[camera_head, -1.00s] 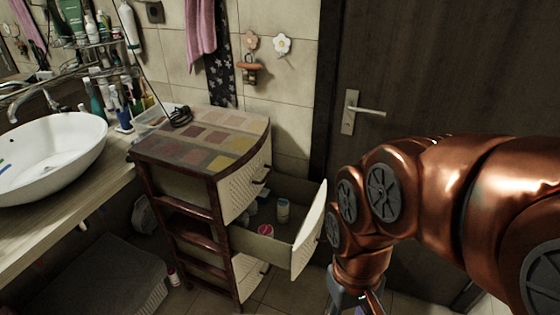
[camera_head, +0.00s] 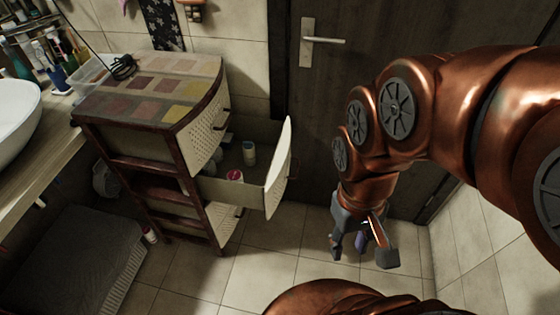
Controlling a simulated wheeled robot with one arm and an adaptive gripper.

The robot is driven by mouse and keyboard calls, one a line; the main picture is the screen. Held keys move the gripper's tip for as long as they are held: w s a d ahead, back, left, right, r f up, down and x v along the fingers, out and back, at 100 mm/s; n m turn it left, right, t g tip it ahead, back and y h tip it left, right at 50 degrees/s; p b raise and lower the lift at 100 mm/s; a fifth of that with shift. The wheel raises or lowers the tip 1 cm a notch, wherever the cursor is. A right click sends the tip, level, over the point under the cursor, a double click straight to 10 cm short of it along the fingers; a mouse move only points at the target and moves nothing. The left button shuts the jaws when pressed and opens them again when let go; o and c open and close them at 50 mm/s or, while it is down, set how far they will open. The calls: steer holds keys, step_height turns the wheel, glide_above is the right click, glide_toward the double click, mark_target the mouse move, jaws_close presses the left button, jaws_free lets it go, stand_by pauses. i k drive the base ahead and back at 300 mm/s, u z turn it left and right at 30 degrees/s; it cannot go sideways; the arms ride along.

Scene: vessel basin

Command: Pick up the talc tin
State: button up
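No label can be read, so I cannot say for sure which item is the talc tin. A small pale cylindrical container with a bluish band (camera_head: 249,153) stands upright in the open drawer (camera_head: 232,193) and may be it. A round item with a pink-red top (camera_head: 235,175) is nearer in the same drawer. My gripper (camera_head: 361,257) points down to the right of the drawer, well apart from it, with its fingers spread. A small purple shape (camera_head: 361,241) shows between the fingers; I cannot tell whether it is behind them or part of the gripper.
The drawer front (camera_head: 280,170) stands out from the brown-framed cabinet (camera_head: 150,145), towards my arm. A closed dark door (camera_head: 330,105) is behind. A small bottle (camera_head: 150,235) stands on the floor left of the cabinet. The tiled floor (camera_head: 270,250) before the drawer is clear.

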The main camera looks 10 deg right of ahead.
mark_target(250, 159)
steer(key=u, duration=4.35)
steer(key=k, duration=1.5)
steer(key=z, duration=0.85)
steer(key=i, duration=0.1)
steer(key=z, duration=0.3)
